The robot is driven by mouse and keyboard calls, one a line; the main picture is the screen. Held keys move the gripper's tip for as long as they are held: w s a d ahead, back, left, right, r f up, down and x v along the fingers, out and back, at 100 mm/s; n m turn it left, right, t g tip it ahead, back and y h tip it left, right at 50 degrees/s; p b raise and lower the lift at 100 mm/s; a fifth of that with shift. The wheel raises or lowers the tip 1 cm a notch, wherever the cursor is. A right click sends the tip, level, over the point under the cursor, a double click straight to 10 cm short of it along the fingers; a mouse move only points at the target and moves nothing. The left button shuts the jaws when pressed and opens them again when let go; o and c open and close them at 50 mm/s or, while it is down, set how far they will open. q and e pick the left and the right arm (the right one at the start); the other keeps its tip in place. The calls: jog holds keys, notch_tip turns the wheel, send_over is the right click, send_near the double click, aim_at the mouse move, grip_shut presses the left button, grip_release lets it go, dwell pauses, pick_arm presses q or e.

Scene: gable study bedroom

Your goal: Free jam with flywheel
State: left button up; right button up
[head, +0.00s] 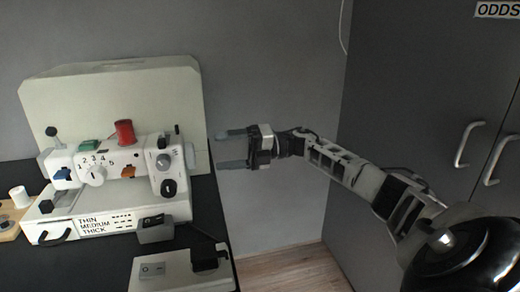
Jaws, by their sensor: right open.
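A white sewing machine (140,203) stands on the dark table at the left, with a red spool (125,132) on top. Its flywheel (190,156) seems to be the pale round part at the machine's right end, seen nearly edge-on. My right gripper (219,150) is open and empty, its two fingers one above the other and pointing left. In the picture it is a little right of the flywheel and apart from it. The needle area and any jam cannot be made out. My left gripper is not in view.
A pale panel (120,85) stands behind the machine. A white spool (19,196) is at far left. A grey cabinet with handles (468,144) stands right; the wall gap between is clear.

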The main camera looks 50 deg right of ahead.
aim_at(191, 156)
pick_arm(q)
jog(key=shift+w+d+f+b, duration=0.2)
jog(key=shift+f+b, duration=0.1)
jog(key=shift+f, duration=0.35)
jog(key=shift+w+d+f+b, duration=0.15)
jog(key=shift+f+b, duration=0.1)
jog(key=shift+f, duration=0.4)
pick_arm(e)
jog(key=v, duration=1)
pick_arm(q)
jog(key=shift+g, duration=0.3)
pick_arm(e)
jog(key=shift+d, duration=0.1)
